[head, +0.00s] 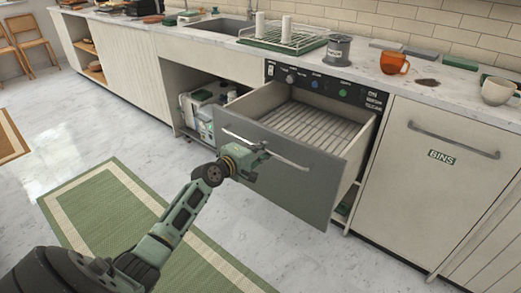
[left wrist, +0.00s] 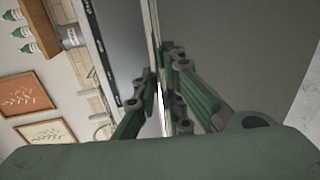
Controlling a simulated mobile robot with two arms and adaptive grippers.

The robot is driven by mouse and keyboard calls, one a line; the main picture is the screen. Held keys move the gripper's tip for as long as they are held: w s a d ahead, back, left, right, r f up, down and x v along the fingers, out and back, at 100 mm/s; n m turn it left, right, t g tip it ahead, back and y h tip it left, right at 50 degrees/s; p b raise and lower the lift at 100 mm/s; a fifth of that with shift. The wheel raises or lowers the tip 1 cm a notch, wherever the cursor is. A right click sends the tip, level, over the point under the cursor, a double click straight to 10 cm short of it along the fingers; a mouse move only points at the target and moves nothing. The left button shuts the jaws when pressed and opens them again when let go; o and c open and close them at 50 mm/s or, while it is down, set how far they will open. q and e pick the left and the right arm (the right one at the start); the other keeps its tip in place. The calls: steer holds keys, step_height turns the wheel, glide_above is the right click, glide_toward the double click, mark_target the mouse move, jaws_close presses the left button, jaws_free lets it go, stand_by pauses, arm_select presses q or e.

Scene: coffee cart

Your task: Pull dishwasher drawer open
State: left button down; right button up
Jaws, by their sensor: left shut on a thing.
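The dishwasher drawer (head: 285,160) is pulled well out from under the counter in the head view. Its grey front stands clear of the cabinet, and the wire rack (head: 310,125) inside looks empty. A metal bar handle (head: 285,160) runs across the front. My left gripper (head: 262,150) is at the handle's left part, shut on it. In the left wrist view the fingers (left wrist: 165,105) close on the bright handle bar (left wrist: 158,60), with the grey front beside it. My right gripper is not in view.
The closed bins door (head: 440,155) is on the right. The counter holds a dish rack (head: 283,38), an orange mug (head: 394,63) and a pale cup (head: 497,91). A green rug (head: 110,215) lies on the open floor.

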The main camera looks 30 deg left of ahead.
arm_select(q)
steer(key=shift+s, duration=0.2)
steer(key=c, duration=1.8)
jaws_free()
steer(key=shift+w, duration=0.1)
steer(key=shift+c, duration=0.2)
steer(key=v, duration=1.2)
